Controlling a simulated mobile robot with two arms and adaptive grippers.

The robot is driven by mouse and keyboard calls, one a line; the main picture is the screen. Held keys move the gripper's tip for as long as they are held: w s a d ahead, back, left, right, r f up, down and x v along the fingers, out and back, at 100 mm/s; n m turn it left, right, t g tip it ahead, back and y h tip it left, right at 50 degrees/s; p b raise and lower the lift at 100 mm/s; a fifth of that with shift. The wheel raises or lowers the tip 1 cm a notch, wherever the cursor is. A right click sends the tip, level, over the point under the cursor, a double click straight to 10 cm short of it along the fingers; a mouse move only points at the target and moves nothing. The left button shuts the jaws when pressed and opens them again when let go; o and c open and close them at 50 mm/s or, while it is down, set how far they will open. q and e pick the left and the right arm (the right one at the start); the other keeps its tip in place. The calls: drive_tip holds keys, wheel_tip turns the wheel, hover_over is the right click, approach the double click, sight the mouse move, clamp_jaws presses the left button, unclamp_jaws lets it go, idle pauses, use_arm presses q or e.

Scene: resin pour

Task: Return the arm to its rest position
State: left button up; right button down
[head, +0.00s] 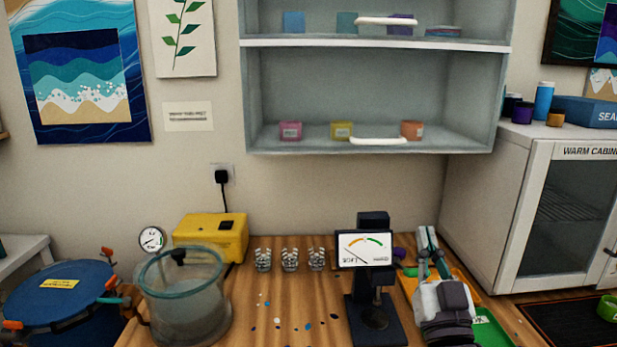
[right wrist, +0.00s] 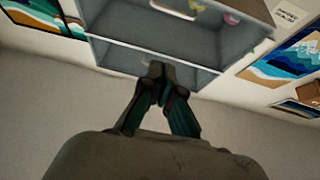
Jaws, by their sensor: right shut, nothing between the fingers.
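My right gripper (head: 428,243) is at the right of the bench in the head view, raised, with its fingers pointing up and away. In the right wrist view its fingertips (right wrist: 159,72) are together with nothing between them. The wall cabinet and the plain wall lie beyond them there. My left gripper is in neither view.
The wooden bench (head: 270,325) carries a dial tester (head: 365,250), a clear chamber (head: 183,300), a yellow pump (head: 212,235) and several small clustered pieces (head: 290,260). A warm cabinet (head: 510,200) stands right; an open shelf (head: 375,95) hangs above.

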drive_tip(key=s+d+f+g, duration=0.1)
drive_tip(key=s+f+g, duration=0.15)
drive_tip(key=f, duration=0.55)
drive_tip(key=s+d+f+g, duration=0.15)
drive_tip(key=f+g, duration=0.25)
drive_tip(key=f, duration=0.4)
drive_tip(key=s+f+g, duration=0.3)
drive_tip(key=f+g, duration=0.1)
drive_tip(key=f, duration=0.4)
drive_tip(key=s+f+n+g, duration=0.1)
drive_tip(key=s+f+g, duration=0.4)
drive_tip(key=s+f, duration=0.45)
drive_tip(key=s+f+n+g, duration=0.1)
drive_tip(key=s+f+g, duration=0.45)
drive_tip(key=s, duration=0.65)
wheel_tip(320, 180, down, 26)
drive_tip(key=s, duration=0.1)
drive_tip(key=s+d+f+g, duration=0.2)
drive_tip(key=s+f, duration=1.4)
drive_tip(key=s, duration=0.1)
drive_tip(key=shift+f+n, duration=0.15)
drive_tip(key=shift+n, duration=0.25)
drive_tip(key=shift+d, duration=0.1)
